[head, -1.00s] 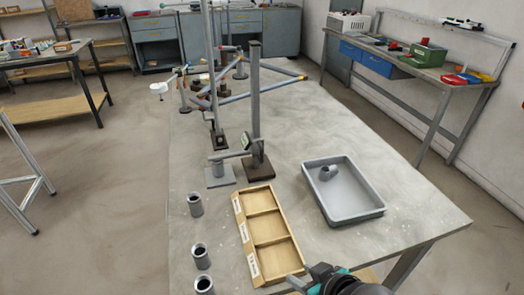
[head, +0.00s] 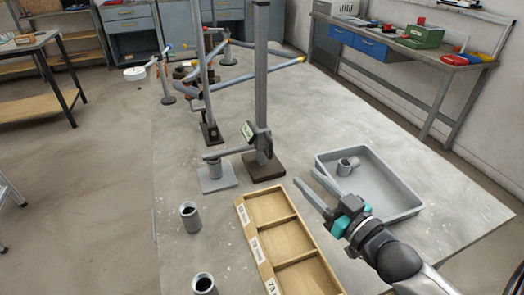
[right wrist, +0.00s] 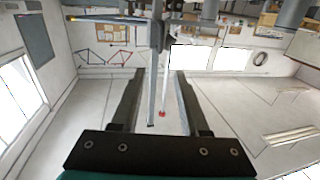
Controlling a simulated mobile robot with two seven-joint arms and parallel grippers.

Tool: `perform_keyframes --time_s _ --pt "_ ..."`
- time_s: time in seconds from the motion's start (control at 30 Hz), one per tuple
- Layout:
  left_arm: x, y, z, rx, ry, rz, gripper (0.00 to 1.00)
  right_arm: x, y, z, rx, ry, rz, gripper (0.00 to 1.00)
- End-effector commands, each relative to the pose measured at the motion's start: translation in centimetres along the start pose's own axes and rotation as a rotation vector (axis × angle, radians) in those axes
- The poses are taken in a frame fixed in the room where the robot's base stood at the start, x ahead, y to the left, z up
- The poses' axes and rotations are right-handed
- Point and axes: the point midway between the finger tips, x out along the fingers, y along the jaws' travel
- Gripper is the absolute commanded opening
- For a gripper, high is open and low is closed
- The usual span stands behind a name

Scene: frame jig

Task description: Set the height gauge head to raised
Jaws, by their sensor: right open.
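The height gauge stands on the workbench in the head view, with an upright grey column (head: 261,75) on a dark base (head: 266,173). Its head (head: 258,140), with a small display, sits low on the column. An arm (head: 230,152) reaches left from the head over a short grey cylinder (head: 214,166) on a light plate (head: 216,181); I cannot tell whether they touch. My right gripper (head: 308,184) is open and empty, right of the gauge base and apart from it. Its two spread fingers also show in the right wrist view (right wrist: 159,76). My left gripper is not in view.
A wooden three-compartment tray (head: 270,208) lies in front of the gauge. A grey bin (head: 395,185) holding a pipe piece (head: 346,166) is beside my right gripper. Loose cylinders (head: 190,217) stand at the left. Pipe frame tubes (head: 250,75) stand behind the gauge.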

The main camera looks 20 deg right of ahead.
Motion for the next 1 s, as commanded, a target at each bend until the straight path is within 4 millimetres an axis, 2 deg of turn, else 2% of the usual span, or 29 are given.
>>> perform_keyframes --time_s 0.03,0.1,0.23,0.53,1.0 --pt "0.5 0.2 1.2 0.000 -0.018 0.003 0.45 0.0 0.0 0.6 -0.001 0.001 0.000 0.45" --pt "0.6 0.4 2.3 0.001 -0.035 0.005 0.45 0.1 0.0 0.7 -0.001 0.001 0.000 0.45" --pt "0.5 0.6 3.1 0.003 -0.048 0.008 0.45 0.6 0.0 0.6 -0.001 0.002 0.000 0.45" --pt "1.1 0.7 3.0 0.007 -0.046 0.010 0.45 4.0 0.0 0.5 0.000 0.005 0.000 0.45" --pt "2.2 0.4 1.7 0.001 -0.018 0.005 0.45 10.2 0.0 0.5 0.000 0.003 -0.001 0.45"
